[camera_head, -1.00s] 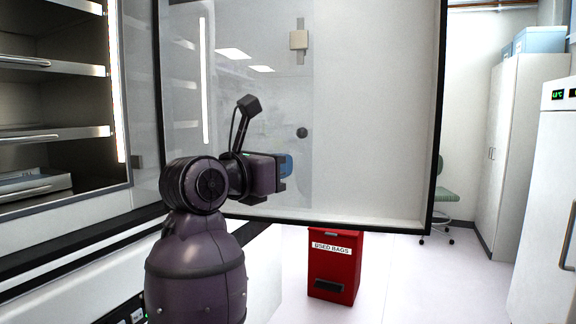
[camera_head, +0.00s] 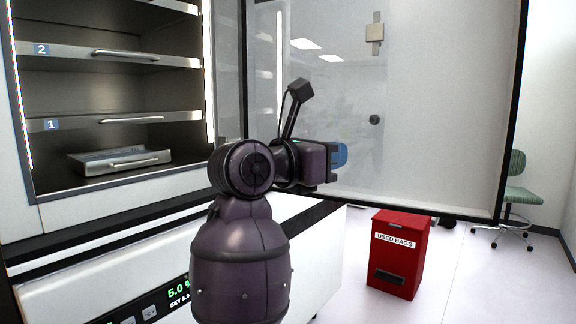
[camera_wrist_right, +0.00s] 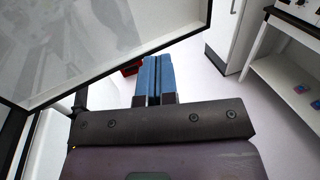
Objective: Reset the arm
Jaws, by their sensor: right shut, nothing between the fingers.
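My right arm rises from the bottom middle of the head view, with its right gripper (camera_head: 340,156) pointing right, in front of the open glass door (camera_head: 440,110). The blue fingertips are together with nothing between them. They also show shut in the right wrist view (camera_wrist_right: 153,80), pointing over the floor. My left gripper is in neither view.
The open cell processor cabinet at left has shelves marked 1 (camera_head: 110,122) and 2 (camera_head: 110,57), and a metal tray (camera_head: 120,161) at its bottom. A red "USED BAGS" bin (camera_head: 400,255) stands on the floor. A green chair (camera_head: 520,195) is at far right; the floor between is clear.

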